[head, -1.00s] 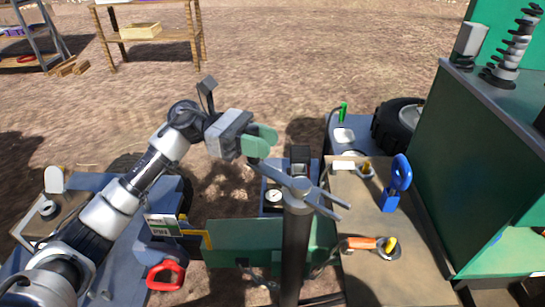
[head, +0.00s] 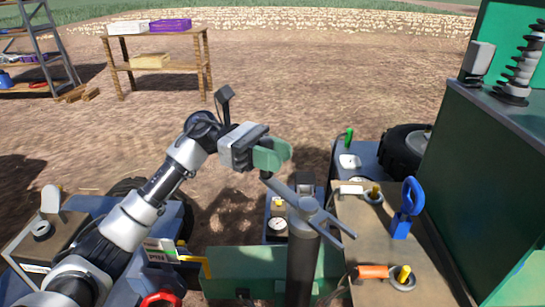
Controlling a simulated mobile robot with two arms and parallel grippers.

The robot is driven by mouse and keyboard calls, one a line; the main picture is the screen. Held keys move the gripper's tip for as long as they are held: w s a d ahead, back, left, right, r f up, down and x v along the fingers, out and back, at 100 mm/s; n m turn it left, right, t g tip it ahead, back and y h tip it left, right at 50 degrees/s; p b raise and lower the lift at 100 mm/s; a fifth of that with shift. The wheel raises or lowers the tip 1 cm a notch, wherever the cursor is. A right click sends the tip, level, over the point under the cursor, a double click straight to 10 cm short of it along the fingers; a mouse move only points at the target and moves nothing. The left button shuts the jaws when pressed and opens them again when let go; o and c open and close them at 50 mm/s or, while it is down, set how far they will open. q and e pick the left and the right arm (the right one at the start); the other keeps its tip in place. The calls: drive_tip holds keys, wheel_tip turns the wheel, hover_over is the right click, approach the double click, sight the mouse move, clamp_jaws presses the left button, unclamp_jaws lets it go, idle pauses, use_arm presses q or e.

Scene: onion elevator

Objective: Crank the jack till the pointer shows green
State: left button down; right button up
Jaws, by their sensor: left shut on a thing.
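The jack (head: 302,262) is a dark upright column at the bottom centre in the head view. On its top sits a grey crank (head: 308,206) with a hub and arms reaching to the upper left and the lower right. My left gripper (head: 275,154) has green fingers and is shut at the outer end of the upper-left crank arm. The fingers hide the part they hold. A small round white dial (head: 277,224) shows left of the column; its reading is too small to tell. My right gripper is not in view.
A blue hook-like handle (head: 405,208) and an orange-handled item (head: 373,272) are on the bench at right. A green cabinet (head: 465,180) stands at far right. A red ring (head: 160,300) is at lower left. Open dirt lies behind, before a wooden shelf (head: 160,67).

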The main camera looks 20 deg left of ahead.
use_arm(q)
drive_tip(key=shift+w+r, duration=0.1)
drive_tip(key=c, duration=0.9)
unclamp_jaws()
drive_tip(key=shift+d, duration=0.2)
drive_tip(key=shift+a, duration=0.1)
drive_tip(key=shift+w+a, duration=0.1)
drive_tip(key=shift+a, duration=0.4)
drive_tip(key=b+v, duration=0.1)
drive_tip(key=v, duration=0.8)
drive_tip(key=shift+a, duration=0.4)
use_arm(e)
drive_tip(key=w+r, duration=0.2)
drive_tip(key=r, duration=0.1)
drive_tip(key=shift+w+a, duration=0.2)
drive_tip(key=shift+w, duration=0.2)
